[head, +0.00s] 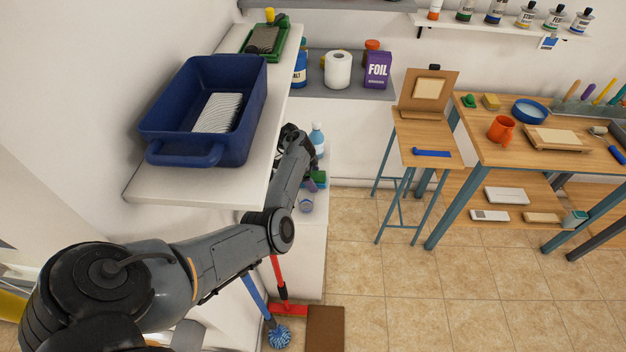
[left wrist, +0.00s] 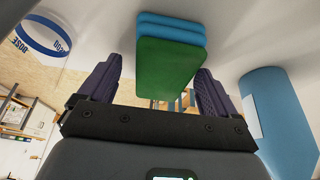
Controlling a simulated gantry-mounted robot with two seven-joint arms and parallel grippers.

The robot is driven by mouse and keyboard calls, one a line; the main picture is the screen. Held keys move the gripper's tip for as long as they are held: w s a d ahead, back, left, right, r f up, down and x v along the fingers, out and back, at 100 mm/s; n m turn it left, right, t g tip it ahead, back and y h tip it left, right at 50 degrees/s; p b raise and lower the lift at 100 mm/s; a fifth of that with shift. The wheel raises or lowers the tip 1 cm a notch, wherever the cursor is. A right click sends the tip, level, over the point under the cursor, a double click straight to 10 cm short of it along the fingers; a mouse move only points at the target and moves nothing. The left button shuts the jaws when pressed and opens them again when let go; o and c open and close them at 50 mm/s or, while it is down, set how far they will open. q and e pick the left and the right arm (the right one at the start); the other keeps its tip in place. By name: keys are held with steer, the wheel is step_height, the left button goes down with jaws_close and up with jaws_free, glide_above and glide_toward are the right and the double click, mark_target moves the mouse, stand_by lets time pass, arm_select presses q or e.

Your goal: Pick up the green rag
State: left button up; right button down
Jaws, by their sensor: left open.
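A green rag (left wrist: 168,68), a flat folded-looking pad, shows in the left wrist view with blue layers (left wrist: 172,28) stacked against it. My left gripper (left wrist: 158,78) is open, with one purple-grey finger on each side of the green rag's near end. Gaps show between the fingers and the rag, so it is not gripped. In the head view the green rag (head: 321,177) is small on the lower shelf, beside my left gripper (head: 311,184), which is partly hidden by my arm. My right gripper is in neither view.
A blue cylinder (left wrist: 280,120) and a white container with a blue band (left wrist: 42,38) flank the gripper. A light-blue bottle (head: 317,140) stands behind it. The upper shelf (head: 190,188) with a dark-blue wringer bucket (head: 205,110) overhangs at left.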

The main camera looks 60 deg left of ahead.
mark_target(318, 176)
arm_select(q)
steer(key=shift+f, duration=0.15)
steer(key=shift+c, duration=0.4)
steer(key=c, duration=1)
steer(key=shift+o, duration=0.2)
steer(key=shift+r, duration=0.45)
step_height(318, 176, up, 4)
steer(key=shift+d+f+p, duration=0.1)
steer(key=shift+p, duration=0.2)
steer(key=w+d+r, duration=0.5)
steer(key=d+r, duration=0.1)
steer(key=d, duration=0.4)
steer(key=shift+w+r, duration=0.3)
steer(key=shift+w, duration=0.1)
